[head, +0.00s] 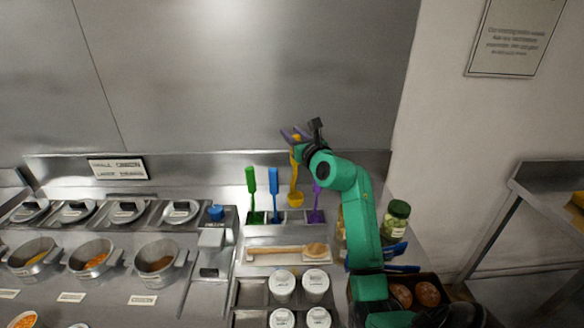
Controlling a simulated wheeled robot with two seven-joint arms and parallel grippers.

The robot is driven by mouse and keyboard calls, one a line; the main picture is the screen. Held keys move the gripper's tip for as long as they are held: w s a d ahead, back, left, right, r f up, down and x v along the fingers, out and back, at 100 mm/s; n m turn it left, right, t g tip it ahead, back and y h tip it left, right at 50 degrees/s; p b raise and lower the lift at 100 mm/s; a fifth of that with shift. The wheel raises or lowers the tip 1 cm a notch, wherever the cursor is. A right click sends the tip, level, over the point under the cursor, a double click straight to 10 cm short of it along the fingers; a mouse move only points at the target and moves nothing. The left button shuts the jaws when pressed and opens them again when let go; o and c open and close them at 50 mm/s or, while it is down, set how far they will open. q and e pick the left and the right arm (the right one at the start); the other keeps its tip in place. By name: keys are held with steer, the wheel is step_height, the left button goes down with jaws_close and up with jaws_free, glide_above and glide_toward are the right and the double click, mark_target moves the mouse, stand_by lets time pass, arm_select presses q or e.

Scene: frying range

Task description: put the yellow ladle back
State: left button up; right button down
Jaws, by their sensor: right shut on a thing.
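The yellow ladle (295,188) hangs upright, bowl down, from my right gripper (294,139), which is shut on the upper part of its handle. The ladle's bowl is just above, or in front of, the utensil holder (294,217) at the back of the counter; I cannot tell its exact depth. A green utensil (252,190), a blue utensil (274,190) and a purple utensil (317,200) stand in the holder. The ladle is between the blue and purple ones. My left gripper is not in view.
A wooden spoon (288,252) lies on a rest in front of the holder. White-lidded cups (282,285) stand nearer. A green-lidded jar (396,220) is right of my arm. Metal pans of food (92,257) and lidded containers (125,211) are at left.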

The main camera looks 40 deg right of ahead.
mark_target(296, 169)
step_height(296, 169, down, 10)
steer(key=shift+w+r+b, duration=0.1)
steer(key=shift+r+b, duration=0.05)
steer(key=shift+b, duration=0.45)
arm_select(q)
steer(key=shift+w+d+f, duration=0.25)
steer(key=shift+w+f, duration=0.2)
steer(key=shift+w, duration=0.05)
arm_select(e)
steer(key=shift+w+d, duration=0.1)
steer(key=shift+f, duration=0.25)
steer(key=c, duration=0.6)
jaws_free()
steer(key=shift+r, duration=0.1)
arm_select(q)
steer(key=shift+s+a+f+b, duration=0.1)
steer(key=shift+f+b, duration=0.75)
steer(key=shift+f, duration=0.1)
arm_select(e)
steer(key=v, duration=1.2)
steer(key=shift+r, duration=0.1)
